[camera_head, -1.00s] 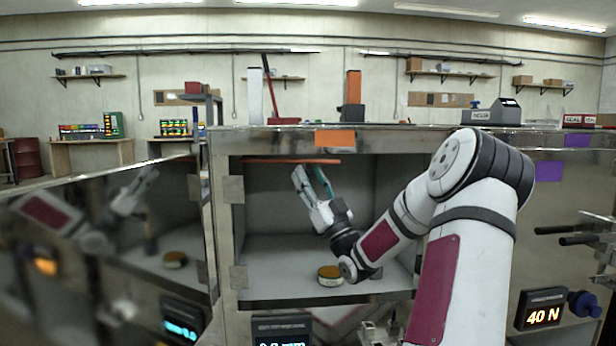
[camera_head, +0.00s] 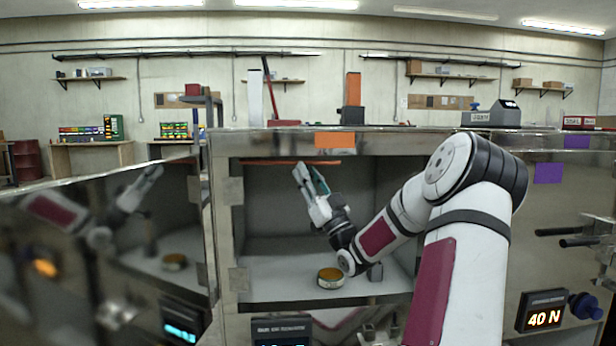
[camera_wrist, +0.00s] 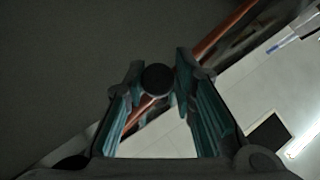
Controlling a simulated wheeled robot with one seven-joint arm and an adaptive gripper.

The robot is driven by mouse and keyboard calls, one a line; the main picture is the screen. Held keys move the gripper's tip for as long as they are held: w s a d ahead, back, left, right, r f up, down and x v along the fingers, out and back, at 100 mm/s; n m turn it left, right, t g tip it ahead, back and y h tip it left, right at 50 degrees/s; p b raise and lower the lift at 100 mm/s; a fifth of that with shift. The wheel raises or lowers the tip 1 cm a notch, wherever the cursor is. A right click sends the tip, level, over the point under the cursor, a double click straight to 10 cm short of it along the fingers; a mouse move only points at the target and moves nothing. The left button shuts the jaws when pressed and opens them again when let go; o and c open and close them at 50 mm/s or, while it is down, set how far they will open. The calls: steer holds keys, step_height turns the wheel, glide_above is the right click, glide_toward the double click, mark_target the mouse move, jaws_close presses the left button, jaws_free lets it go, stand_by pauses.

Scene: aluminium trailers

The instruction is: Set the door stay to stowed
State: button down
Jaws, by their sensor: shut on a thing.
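The door stay (camera_head: 265,161) is an orange rod lying level along the top of the cabinet opening, under the front frame. In the wrist view the rod (camera_wrist: 222,32) runs diagonally behind my fingers, and a round black knob (camera_wrist: 157,79) sits between the fingertips. My gripper (camera_head: 309,170) points up inside the compartment, just below the rod's right part. Its teal-lined fingers (camera_wrist: 158,82) are shut on the knob, which I take to be the stay's. The knob is hidden in the head view.
The open cabinet door (camera_head: 110,245) stands at the left, mirroring my arm. A round yellow-rimmed tin (camera_head: 330,278) sits on the compartment floor (camera_head: 270,287) below my gripper. A 40 N display (camera_head: 544,318) is at lower right.

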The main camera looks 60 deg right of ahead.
steer(key=d+y, duration=0.1)
steer(key=w+d+n+y, duration=0.1)
steer(key=y, duration=0.1)
steer(key=w+n+t+y, duration=0.1)
steer(key=y, duration=0.1)
steer(key=shift+w+d+r, duration=0.1)
steer(key=shift+d+r, duration=0.05)
steer(key=shift+d, duration=0.25)
steer(key=c, duration=1.4)
jaws_free()
steer(key=shift+w, duration=0.1)
steer(key=shift+o, duration=0.2)
steer(key=v, duration=1.2)
steer(key=shift+s+d, duration=0.1)
steer(key=shift+s, duration=0.15)
